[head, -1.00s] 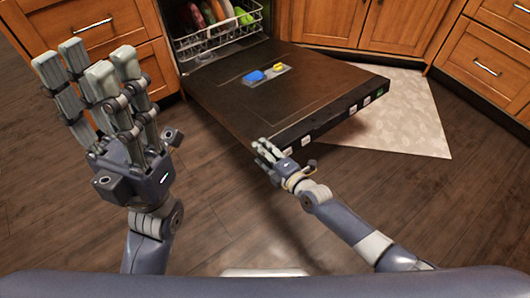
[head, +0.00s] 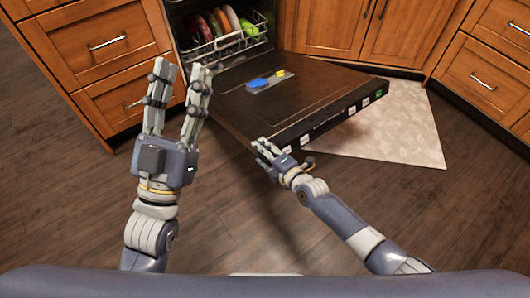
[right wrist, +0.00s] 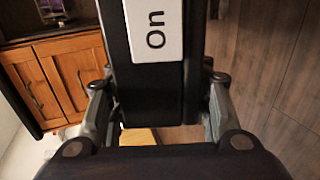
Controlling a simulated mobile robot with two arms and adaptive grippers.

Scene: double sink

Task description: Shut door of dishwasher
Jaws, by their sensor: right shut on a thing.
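The dishwasher door (head: 320,92) is folded down, close to level, in the head view. Its dark inner face is up, with a blue and yellow detergent cup (head: 265,82) on it. My right gripper (head: 262,149) is shut on the door's free edge at its near left corner. In the right wrist view the dark door edge (right wrist: 154,90) with a white "On" label lies between the fingers of the right gripper (right wrist: 160,130). My left gripper (head: 180,72) is open and empty, left of the door, its fingers pointing up and apart.
The dishwasher's rack (head: 225,35) holds several coloured dishes inside the opening. Wooden drawers (head: 95,45) stand left of it and cabinets (head: 345,25) right. A pale mat (head: 400,130) lies on the floor under and beside the door. The wooden floor in front is clear.

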